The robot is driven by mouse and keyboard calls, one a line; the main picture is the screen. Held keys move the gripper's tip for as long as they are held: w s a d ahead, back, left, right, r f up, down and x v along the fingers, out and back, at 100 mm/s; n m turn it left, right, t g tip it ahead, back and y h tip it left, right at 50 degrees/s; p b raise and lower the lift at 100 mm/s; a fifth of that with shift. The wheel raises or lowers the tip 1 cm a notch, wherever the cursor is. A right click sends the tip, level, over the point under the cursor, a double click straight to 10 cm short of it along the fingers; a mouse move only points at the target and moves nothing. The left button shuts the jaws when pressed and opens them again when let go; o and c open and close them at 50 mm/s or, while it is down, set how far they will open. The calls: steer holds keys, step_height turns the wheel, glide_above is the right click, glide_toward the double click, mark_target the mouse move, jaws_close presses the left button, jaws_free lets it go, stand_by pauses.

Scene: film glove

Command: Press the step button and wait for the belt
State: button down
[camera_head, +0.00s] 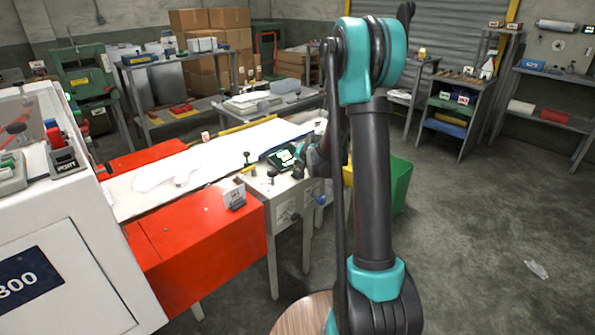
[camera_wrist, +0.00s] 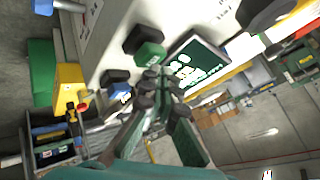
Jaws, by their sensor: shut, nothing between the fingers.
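In the wrist view a green button or tag (camera_wrist: 150,55) with small, unreadable lettering sits beside a black knob (camera_wrist: 147,38) on a pale panel (camera_wrist: 105,45). A green-lit display (camera_wrist: 195,62) is right beside them. My gripper (camera_wrist: 160,78) is shut and empty, its tips close to the green part; I cannot tell whether they touch it. In the head view the control panel (camera_head: 282,190) at the end of the belt (camera_head: 175,172) carries black knobs and the display (camera_head: 284,157). My arm hides much of the gripper there.
A red-sided machine frame (camera_head: 200,240) borders the belt, with a white cabinet (camera_head: 70,265) at left. A green bin (camera_head: 397,190) stands behind my arm. Shelves (camera_head: 462,105) line the back right. The floor at right is mostly clear, with a crumpled clear scrap (camera_head: 537,270).

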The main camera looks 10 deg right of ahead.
steer(key=shift+f, duration=0.55)
stand_by(0.7)
steer(key=shift+r, duration=3.5)
